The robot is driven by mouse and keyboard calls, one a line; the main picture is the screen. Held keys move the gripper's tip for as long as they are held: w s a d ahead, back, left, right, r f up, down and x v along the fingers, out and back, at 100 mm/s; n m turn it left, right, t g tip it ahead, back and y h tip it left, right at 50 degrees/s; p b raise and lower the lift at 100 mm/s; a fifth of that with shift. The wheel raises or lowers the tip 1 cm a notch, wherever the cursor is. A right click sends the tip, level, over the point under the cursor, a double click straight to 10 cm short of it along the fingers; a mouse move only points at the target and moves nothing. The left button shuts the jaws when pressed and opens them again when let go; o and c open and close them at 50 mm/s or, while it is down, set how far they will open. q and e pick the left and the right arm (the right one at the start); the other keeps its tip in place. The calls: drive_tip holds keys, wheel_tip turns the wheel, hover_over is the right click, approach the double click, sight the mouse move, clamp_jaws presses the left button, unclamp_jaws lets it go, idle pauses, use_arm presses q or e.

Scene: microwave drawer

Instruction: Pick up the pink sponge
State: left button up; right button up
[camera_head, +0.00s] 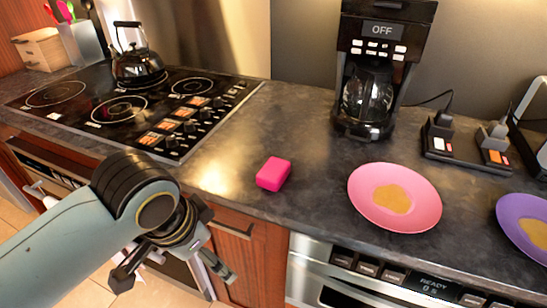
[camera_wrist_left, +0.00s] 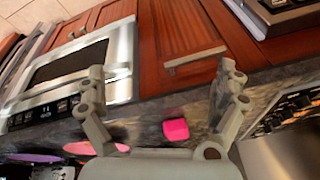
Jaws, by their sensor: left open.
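The pink sponge (camera_head: 273,173) lies on the dark stone counter (camera_head: 300,130), between the cooktop and a pink plate. My left gripper (camera_head: 175,273) is in front of the counter, lower and to the left of the sponge, apart from it. In the left wrist view the sponge (camera_wrist_left: 176,129) shows between the two fingers, beyond them. The left gripper (camera_wrist_left: 160,85) is open and empty, its fingers wide apart. My right gripper is in neither view.
A pink plate (camera_head: 418,205) with a yellowish patch sits right of the sponge. A coffee maker (camera_head: 367,95) stands behind. The black cooktop (camera_head: 190,130) with a kettle (camera_head: 137,65) is at left. The counter around the sponge is clear. Wooden cabinets (camera_head: 250,250) are below.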

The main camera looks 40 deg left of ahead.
use_arm(q)
wheel_tip(320, 180, up, 6)
drive_tip(key=w+m+p, duration=0.2)
drive_tip(key=m+g, duration=0.3)
drive_tip(key=m, duration=0.9)
approach(274, 168)
drive_tip(key=shift+w+f+h, duration=0.2)
drive_tip(key=shift+h, duration=0.2)
drive_tip(key=shift+m, duration=0.3)
wheel_tip(274, 168, down, 5)
drive_tip(key=shift+f+p, duration=0.1)
drive_tip(key=shift+p, duration=0.3)
drive_tip(key=f, duration=0.4)
drive_tip(key=shift+s+a+f+p, duration=0.1)
drive_tip(key=shift+a+f+p, duration=0.15)
drive_tip(key=shift+a+p, duration=0.15)
drive_tip(key=shift+f, duration=0.3)
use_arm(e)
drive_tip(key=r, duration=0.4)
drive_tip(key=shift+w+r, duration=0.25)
use_arm(q)
drive_tip(key=shift+c, duration=0.4)
